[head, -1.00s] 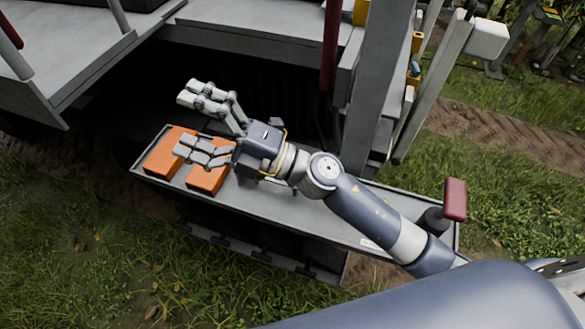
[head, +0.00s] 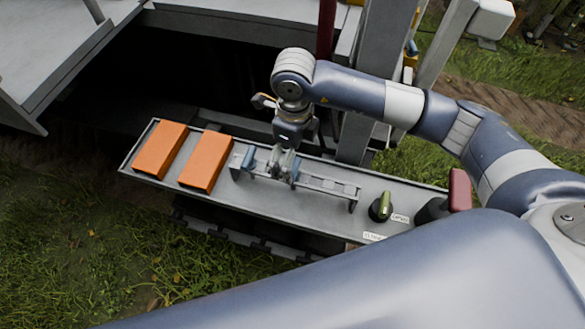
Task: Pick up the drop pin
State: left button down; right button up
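My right gripper (head: 285,172) points straight down over a low metal rack (head: 328,187) on the narrow grey tray. Its fingers are at the rack's left half, around or just in front of small blue-grey parts there. I cannot tell whether they are open or shut, or whether they touch anything. A small blue-grey piece (head: 248,158) stands at the rack's left end, apart from the fingers. It may be the drop pin, but I cannot tell for sure; another pin may be hidden by the gripper. My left gripper is not in view.
Two orange blocks (head: 160,148) (head: 206,161) lie on the tray (head: 330,222) left of the rack. A green-handled knob (head: 381,207) and a red-topped handle (head: 459,190) stand at its right end. A grey post (head: 372,85) rises just behind the tray.

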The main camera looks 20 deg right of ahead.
aim_at(293, 167)
notch_tip(293, 167, down, 4)
jog(key=shift+f+p, duration=0.1)
jog(key=shift+p, duration=0.4)
jog(key=shift+f, duration=0.2)
jog(key=f+p, duration=0.2)
jog(key=f, duration=0.2)
jog(key=shift+w+p, duration=0.2)
jog(key=shift+p, duration=0.15)
jog(key=shift+f, duration=0.35)
jog(key=c, duration=1.2)
jog(key=shift+c, duration=0.5)
